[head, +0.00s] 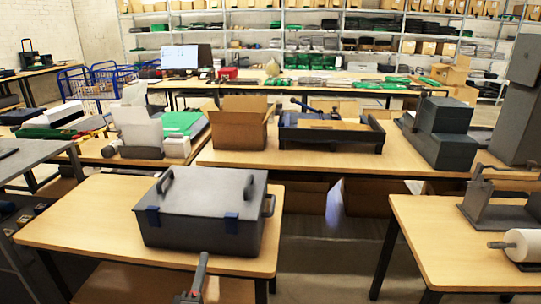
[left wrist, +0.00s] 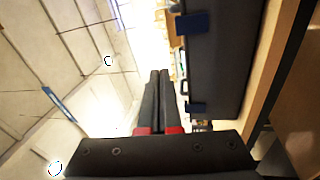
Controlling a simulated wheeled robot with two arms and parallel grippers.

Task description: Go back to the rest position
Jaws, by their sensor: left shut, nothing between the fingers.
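My left gripper (head: 203,257) shows at the bottom of the head view, its fingers pointing up, in front of a dark grey lidded case. In the left wrist view its two dark fingers (left wrist: 160,74) lie together with nothing between them. The grey case (head: 205,200) sits shut on the near left wooden table, with blue latches and handles; the left gripper appears apart from it. The case side also shows in the left wrist view (left wrist: 215,65), to the right of the fingers. My right gripper is not in view.
The near left table (head: 75,225) has bare wood left of the case. A right table (head: 430,235) holds a dark stand with a white roll (head: 522,246). An open cardboard box (head: 238,128) and a black tray (head: 330,137) stand on the middle table. Floor shows between the near tables.

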